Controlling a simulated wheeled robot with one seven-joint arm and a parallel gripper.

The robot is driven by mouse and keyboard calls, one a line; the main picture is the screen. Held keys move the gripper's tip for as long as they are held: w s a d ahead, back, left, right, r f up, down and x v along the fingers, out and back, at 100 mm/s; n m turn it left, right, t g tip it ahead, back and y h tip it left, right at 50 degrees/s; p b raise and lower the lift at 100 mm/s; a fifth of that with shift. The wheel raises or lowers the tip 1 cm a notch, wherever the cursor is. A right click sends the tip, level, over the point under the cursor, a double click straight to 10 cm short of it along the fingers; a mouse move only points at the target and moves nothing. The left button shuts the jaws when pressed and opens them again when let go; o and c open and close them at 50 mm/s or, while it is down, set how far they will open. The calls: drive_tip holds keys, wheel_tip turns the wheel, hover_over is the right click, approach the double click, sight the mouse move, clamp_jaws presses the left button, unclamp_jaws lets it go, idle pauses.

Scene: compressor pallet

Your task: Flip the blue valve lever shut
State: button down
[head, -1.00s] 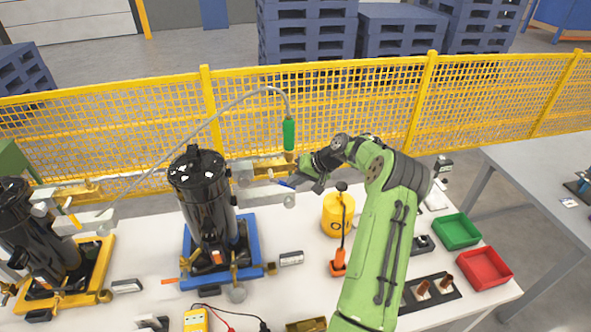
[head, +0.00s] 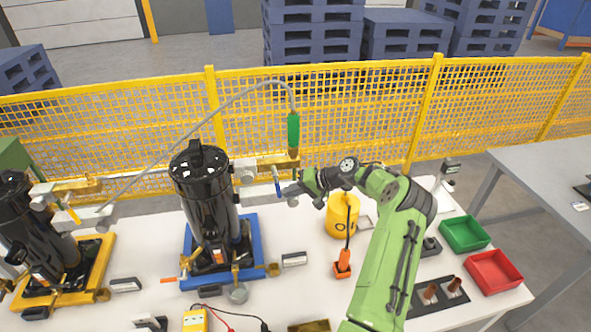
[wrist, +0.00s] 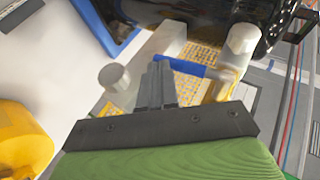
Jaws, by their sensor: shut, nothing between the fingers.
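The blue valve lever (head: 278,188) is on the pipework to the right of the black compressor vessel (head: 206,192) on the blue base. It hangs steeply down in the head view. In the wrist view the blue lever (wrist: 190,67) runs across, from the fingertips to a pale fitting on the right. My gripper (head: 290,190) is just right of the lever in the head view. The gripper (wrist: 157,72) is shut with nothing between its fingers. Its tips overlap the lever's left end; whether they touch it I cannot tell.
A green-handled hose (head: 293,132) hangs above my gripper. A yellow cylinder (head: 342,216) stands to the right, near an orange tool (head: 343,264). Green (head: 464,234) and red (head: 494,270) trays are at the bench's right. A yellow mesh fence (head: 340,112) runs behind.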

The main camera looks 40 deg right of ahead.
drive_tip(key=shift+w+a+f, duration=0.15)
drive_tip(key=shift+a+f, duration=0.1)
idle(0.3)
idle(0.4)
